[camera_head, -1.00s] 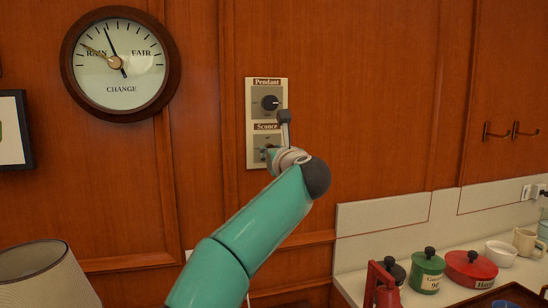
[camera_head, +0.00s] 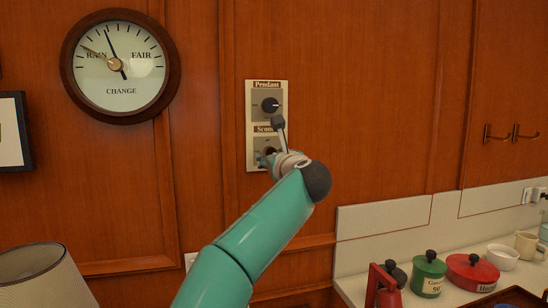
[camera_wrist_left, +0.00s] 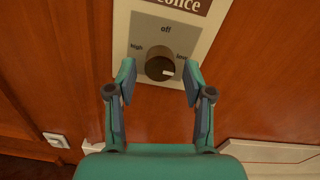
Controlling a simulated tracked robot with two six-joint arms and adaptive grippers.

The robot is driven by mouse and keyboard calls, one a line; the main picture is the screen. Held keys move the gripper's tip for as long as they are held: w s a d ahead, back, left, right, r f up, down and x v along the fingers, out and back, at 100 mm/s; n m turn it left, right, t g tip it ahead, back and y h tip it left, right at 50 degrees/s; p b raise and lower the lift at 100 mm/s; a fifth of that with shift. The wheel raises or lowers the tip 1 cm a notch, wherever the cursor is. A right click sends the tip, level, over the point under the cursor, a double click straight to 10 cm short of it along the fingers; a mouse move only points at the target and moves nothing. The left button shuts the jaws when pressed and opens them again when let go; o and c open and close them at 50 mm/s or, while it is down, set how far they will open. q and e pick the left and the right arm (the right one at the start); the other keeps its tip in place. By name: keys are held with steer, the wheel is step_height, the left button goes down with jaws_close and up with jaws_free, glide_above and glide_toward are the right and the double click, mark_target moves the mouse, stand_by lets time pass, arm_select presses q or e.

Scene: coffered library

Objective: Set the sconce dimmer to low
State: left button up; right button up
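The sconce dimmer is a dark round knob (camera_wrist_left: 160,68) on a grey plate with "off" above, "high" at left and "low" at right. In the left wrist view its white mark points right and slightly down, just below the "low" label. My left gripper (camera_wrist_left: 160,65) is open, with one finger on each side of the knob and a visible gap to each. In the head view the left gripper (camera_head: 268,158) is at the lower half of the cream wall panel (camera_head: 250,120), and my wrist hides most of the sconce dial. My right gripper is not in view.
The pendant knob (camera_head: 270,104) is directly above on the same panel. A round barometer (camera_head: 120,66) hangs at the left, and a lampshade (camera_head: 45,275) stands below it. A counter at the right holds a green pot (camera_head: 429,272) and red pot (camera_head: 471,272).

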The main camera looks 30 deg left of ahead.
arm_select(q)
steer(key=shift+s+r, duration=0.15)
steer(key=shift+r, duration=0.05)
steer(key=v, duration=1.2)
steer(key=shift+f, duration=0.25)
